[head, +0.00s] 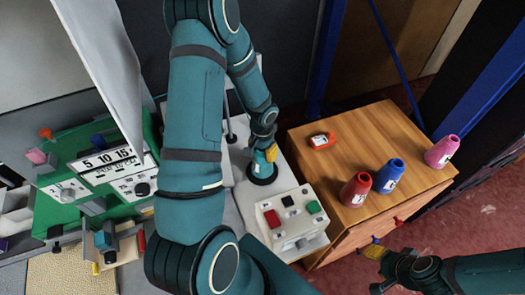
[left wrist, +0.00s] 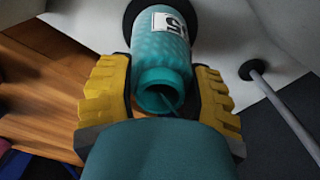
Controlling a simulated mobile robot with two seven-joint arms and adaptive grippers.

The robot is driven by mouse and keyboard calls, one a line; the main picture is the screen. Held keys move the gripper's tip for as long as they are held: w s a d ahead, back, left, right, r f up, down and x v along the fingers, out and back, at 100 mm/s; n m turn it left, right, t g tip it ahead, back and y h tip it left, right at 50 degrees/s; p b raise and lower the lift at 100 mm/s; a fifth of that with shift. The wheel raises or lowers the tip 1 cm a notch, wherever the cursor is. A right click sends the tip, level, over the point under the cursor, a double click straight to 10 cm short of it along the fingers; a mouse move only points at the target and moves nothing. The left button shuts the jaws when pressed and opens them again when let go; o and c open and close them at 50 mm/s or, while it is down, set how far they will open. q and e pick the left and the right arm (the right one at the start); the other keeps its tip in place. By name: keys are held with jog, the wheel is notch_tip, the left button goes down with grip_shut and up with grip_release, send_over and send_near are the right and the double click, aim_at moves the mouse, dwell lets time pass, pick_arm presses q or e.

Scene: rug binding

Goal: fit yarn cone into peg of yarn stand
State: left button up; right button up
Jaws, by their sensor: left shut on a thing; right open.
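A teal yarn cone (left wrist: 160,55) with a white label sits between the yellow fingers of my left gripper (head: 269,153), which is shut on it. Its narrow open end faces the wrist camera. Its far, wide end is over a round black disc (head: 262,174) on the white surface. A thin teal strip shows inside the opening. I cannot tell whether the cone touches the disc or whether a peg is inside it. In the head view my gripper mostly hides the cone. My right gripper (head: 376,252) is open and empty at the lower right, in front of the wooden cabinet.
Red (head: 356,190), blue (head: 389,176) and pink (head: 442,152) cones stand on the wooden cabinet (head: 350,125) with an orange-red object (head: 322,140). A control box (head: 290,219) stands near the black disc. A thin grey rod (left wrist: 286,112) rises beside the held cone.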

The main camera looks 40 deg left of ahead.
pick_arm(q)
jog(key=shift+f, duration=0.15)
jog(key=o, duration=1.2)
jog(key=shift+r, duration=0.2)
notch_tip(320, 180, up, 12)
jog(key=shift+p, duration=0.6)
jog(key=shift+f, duration=0.1)
